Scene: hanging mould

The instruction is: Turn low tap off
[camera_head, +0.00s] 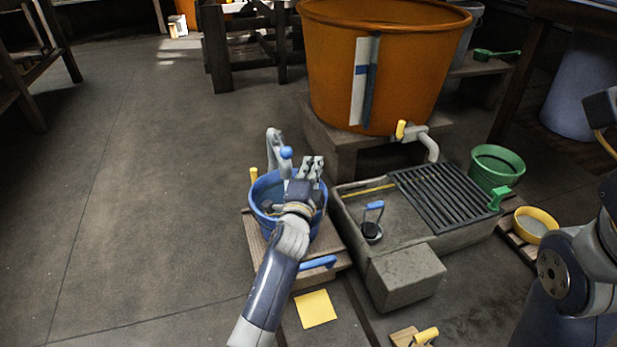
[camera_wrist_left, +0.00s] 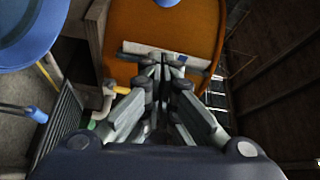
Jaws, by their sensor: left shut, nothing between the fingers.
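A low grey tap (camera_head: 273,142) with a blue knob (camera_head: 286,152) rises at the far side of a blue bucket (camera_head: 257,200). My left gripper (camera_head: 313,162) is above the bucket's right side, to the right of the blue knob and apart from it in the picture. Its fingers are shut and empty; they also show in the left wrist view (camera_wrist_left: 165,62). My right gripper is out of view.
A big orange vat (camera_head: 420,70) has a grey outlet pipe (camera_head: 430,148) with a yellow handle (camera_head: 400,130). A stone basin with a dark grate (camera_head: 445,197) stands right of the bucket. A green bucket (camera_head: 497,168) and yellow bowl (camera_head: 536,224) lie farther right. The left floor is clear.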

